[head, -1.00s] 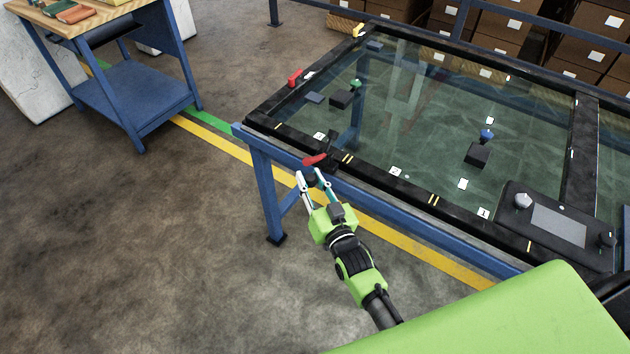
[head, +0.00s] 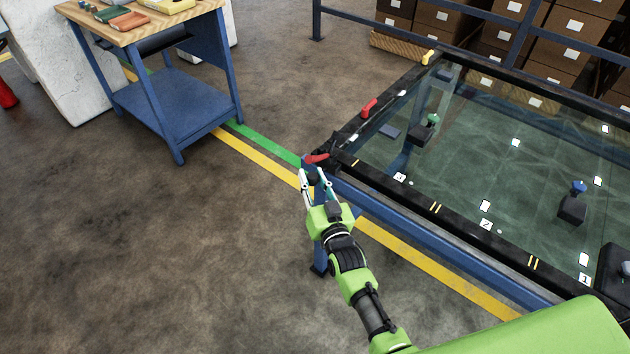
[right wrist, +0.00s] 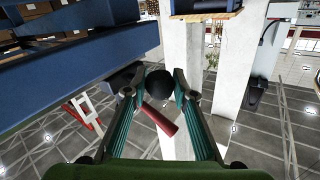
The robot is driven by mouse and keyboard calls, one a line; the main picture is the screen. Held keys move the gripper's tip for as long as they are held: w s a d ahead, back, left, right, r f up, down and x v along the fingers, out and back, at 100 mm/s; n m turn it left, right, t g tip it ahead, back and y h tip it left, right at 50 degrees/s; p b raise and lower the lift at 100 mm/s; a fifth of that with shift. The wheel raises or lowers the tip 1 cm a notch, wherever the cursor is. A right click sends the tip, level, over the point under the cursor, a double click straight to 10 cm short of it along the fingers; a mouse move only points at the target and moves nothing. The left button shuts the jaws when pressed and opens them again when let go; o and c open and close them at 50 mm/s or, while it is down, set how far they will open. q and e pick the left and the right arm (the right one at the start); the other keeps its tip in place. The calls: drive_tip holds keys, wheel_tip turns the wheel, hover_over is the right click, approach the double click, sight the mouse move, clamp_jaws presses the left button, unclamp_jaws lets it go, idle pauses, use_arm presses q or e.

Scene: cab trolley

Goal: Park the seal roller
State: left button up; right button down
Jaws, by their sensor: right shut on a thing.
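My right gripper (head: 315,176) is shut on the seal roller, which has a red handle (head: 316,158) and dark parts beside it. It is held close to the near left corner of the glass-topped table (head: 410,192). In the right wrist view, the fingers (right wrist: 158,94) close around a round black part (right wrist: 158,84), and the red handle (right wrist: 160,119) slants below it. Whether the roller touches the table edge cannot be told. A blue trolley (head: 181,100) with a wooden top stands at upper left. My left gripper is not in view.
Orange (head: 128,21) and yellow (head: 167,5) trays lie on the trolley top. Small tools, including a blue-knobbed block (head: 573,206), stand on the glass. Cardboard boxes (head: 500,28) stand behind a blue rail. Open floor (head: 150,240) lies left of my right arm.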

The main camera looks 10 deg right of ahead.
drive_tip(key=shift+w+a+r, duration=0.1)
drive_tip(key=shift+r, duration=0.05)
drive_tip(key=c, duration=1.7)
unclamp_jaws()
drive_tip(key=shift+w+a, duration=0.1)
drive_tip(key=shift+w, duration=0.05)
drive_tip(key=s, duration=0.8)
drive_tip(key=s+d, duration=0.1)
drive_tip(key=s, duration=0.3)
drive_tip(key=shift+f, duration=0.2)
